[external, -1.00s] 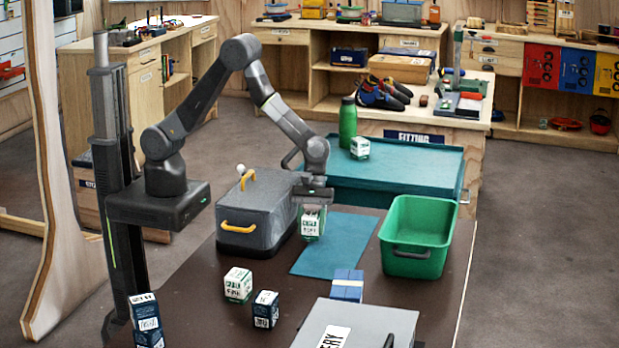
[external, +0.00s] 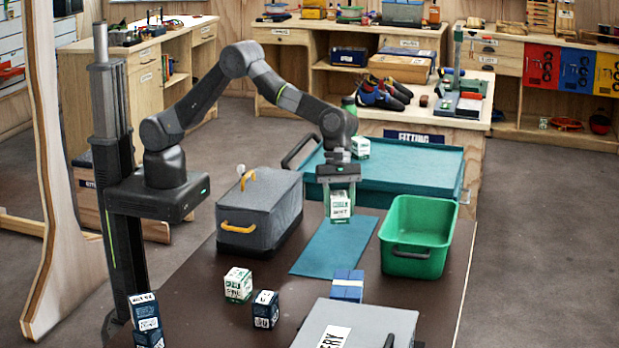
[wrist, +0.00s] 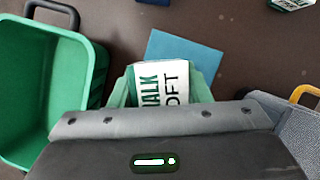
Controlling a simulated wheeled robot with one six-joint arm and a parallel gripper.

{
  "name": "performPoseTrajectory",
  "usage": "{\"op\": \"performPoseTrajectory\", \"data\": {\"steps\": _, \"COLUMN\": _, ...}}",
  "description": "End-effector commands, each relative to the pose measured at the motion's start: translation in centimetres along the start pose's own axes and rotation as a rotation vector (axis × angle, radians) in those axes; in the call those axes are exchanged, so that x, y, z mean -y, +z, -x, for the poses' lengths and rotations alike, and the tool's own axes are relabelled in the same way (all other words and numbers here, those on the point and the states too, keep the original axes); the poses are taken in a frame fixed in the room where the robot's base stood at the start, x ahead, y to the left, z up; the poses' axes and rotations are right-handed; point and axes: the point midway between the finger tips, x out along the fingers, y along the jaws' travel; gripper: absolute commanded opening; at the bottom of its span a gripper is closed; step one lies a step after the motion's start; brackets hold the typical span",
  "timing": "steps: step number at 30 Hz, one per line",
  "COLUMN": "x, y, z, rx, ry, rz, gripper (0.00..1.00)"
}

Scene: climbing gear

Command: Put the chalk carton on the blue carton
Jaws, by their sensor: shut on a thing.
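My gripper (external: 340,190) is shut on a white and green chalk carton (external: 340,206), held above the far part of the blue mat. In the wrist view the chalk carton (wrist: 165,85) sits between the green fingers, its black and green lettering showing. A blue carton (external: 348,286) with a paler band lies on the brown table, nearer the camera than the mat and apart from the gripper. A blue edge at the top of the wrist view (wrist: 154,2) appears to be this carton, mostly cut off.
A green bin (external: 417,262) stands right of the blue mat (external: 325,252), a grey case (external: 262,212) with yellow handles to its left. Another chalk carton (external: 238,285) and dark blue cartons (external: 265,309) (external: 147,318) stand at front left. A grey box (external: 375,322) lies in front.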

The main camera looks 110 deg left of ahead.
Motion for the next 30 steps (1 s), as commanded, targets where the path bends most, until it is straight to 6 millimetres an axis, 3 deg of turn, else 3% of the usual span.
{"op": "performPoseTrajectory", "data": {"steps": 1, "x": -0.1, "y": 1.9, "z": -0.1, "rx": 0.002, "ry": 0.011, "rz": 0.022, "gripper": 0.18}}
{"op": "performPoseTrajectory", "data": {"steps": 6, "x": -0.3, "y": 6.9, "z": -1.1, "rx": 0.001, "ry": 0.052, "rz": 0.123, "gripper": 0.18}}
{"op": "performPoseTrajectory", "data": {"steps": 15, "x": 0.8, "y": 13.7, "z": -2.5, "rx": 0.001, "ry": 0.122, "rz": 0.291, "gripper": 0.18}}
{"op": "performPoseTrajectory", "data": {"steps": 23, "x": 1.5, "y": 15.9, "z": -3.0, "rx": 0.0, "ry": 0.149, "rz": 0.361, "gripper": 0.18}}
{"op": "performPoseTrajectory", "data": {"steps": 30, "x": 1.7, "y": 14.9, "z": -6.0, "rx": -0.003, "ry": 0.151, "rz": 0.372, "gripper": 0.18}}
